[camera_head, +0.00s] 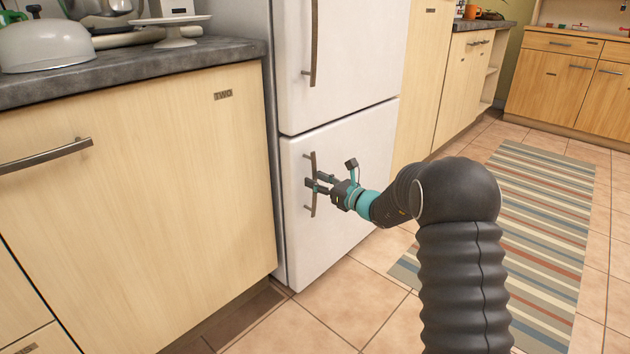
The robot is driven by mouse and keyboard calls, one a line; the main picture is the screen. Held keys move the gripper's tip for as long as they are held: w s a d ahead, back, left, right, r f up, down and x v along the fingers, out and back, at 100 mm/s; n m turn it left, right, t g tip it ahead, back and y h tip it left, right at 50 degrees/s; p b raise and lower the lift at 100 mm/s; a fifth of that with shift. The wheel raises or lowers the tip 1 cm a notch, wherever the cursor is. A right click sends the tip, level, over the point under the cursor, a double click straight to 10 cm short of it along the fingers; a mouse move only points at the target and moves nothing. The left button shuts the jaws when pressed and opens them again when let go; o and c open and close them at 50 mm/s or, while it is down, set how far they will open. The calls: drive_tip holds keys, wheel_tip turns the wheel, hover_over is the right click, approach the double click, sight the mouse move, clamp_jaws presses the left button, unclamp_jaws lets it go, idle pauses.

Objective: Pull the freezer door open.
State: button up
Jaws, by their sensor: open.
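The freezer door (354,150) is the lower white door of the fridge, below a dark seam, and it looks closed. Its vertical metal handle (313,205) is near the door's left edge. My gripper (314,185) is open and at the middle of the handle, with its fingertips overlapping the handle in this view. I cannot tell whether the fingers touch the handle. The gripper hides the handle's middle part.
The upper fridge door (350,50) has its own handle (313,45). A wooden cabinet (170,180) with a dark countertop (150,68) stands at left. Tiled floor (345,300) lies in front of the freezer. A striped rug (540,220) lies at right.

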drive_tip(key=shift+w+a, duration=0.35)
drive_tip(key=shift+a, duration=0.15)
clamp_jaws()
